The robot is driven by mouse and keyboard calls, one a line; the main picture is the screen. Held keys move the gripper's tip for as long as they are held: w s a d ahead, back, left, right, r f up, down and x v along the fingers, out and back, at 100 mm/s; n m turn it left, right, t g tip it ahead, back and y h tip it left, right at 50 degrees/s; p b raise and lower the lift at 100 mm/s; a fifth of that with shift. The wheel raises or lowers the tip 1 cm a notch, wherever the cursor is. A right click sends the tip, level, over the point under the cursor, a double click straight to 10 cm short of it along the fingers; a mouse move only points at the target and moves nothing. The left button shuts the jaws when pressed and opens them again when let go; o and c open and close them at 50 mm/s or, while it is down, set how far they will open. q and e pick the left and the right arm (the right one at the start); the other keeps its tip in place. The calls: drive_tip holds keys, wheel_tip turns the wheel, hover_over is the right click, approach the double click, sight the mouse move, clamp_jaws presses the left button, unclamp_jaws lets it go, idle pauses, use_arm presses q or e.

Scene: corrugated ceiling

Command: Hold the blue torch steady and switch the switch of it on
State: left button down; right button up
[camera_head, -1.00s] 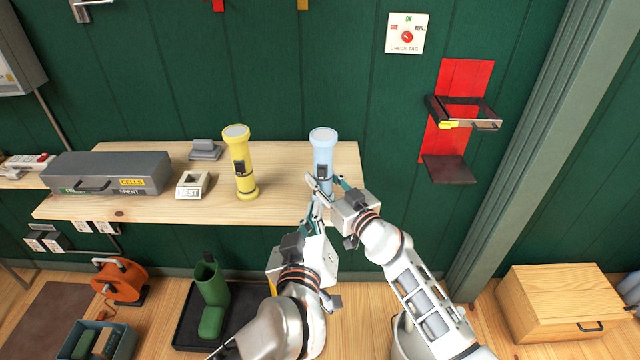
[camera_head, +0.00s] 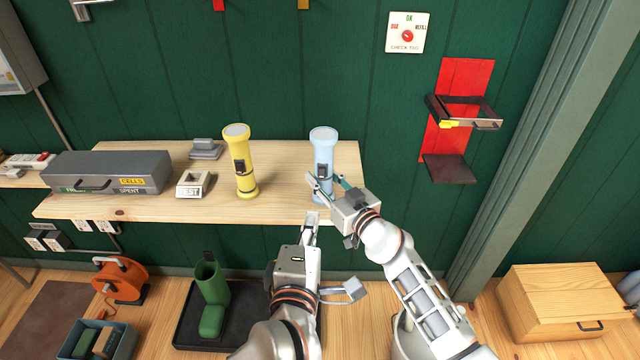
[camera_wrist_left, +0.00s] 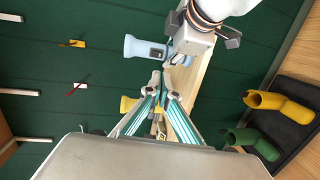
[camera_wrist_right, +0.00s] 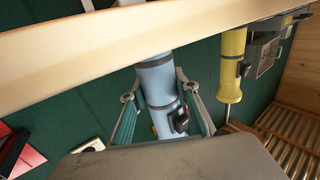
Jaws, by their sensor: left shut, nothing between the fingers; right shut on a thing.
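The blue torch (camera_head: 323,145) stands upright near the right end of the wooden shelf (camera_head: 285,205), lens end up. Its dark switch (camera_head: 322,170) faces me and also shows in the left wrist view (camera_wrist_left: 157,53). My right gripper (camera_head: 327,184) is shut around the torch's lower body; in the right wrist view its fingers lie on both sides of the blue barrel (camera_wrist_right: 156,80). My left gripper (camera_head: 312,216) is shut and empty, just below and in front of the torch at the shelf's front edge, apart from the switch.
A yellow torch (camera_head: 240,165) stands to the left on the shelf. Further left are a white TEST block (camera_head: 194,184) and a grey cells box (camera_head: 108,172). A red wall panel (camera_head: 466,80) with a bracket is at the right. A green boot-shaped thing (camera_head: 211,290) stands on a black floor tray.

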sight(322, 178)
use_arm(q)
drive_tip(key=w, duration=0.4)
drive_tip(key=w+d+f, duration=0.1)
drive_tip(key=w, duration=0.3)
drive_tip(key=w+f, duration=0.1)
drive_tip(key=w, duration=0.4)
drive_tip(key=shift+w+d, duration=0.1)
drive_tip(key=shift+d, duration=0.05)
drive_tip(key=shift+w+f, duration=0.1)
drive_tip(key=shift+w, duration=0.2)
drive_tip(key=shift+w+d+f, duration=0.1)
drive_tip(key=shift+w+f, duration=0.15)
drive_tip(key=shift+w, duration=0.1)
drive_tip(key=s+a+f, duration=0.1)
drive_tip(key=s+f, duration=0.1)
drive_tip(key=s, duration=1.2)
drive_tip(key=shift+a, duration=0.2)
drive_tip(key=shift+w+f, duration=0.1)
use_arm(e)
drive_tip(key=o, duration=1.3)
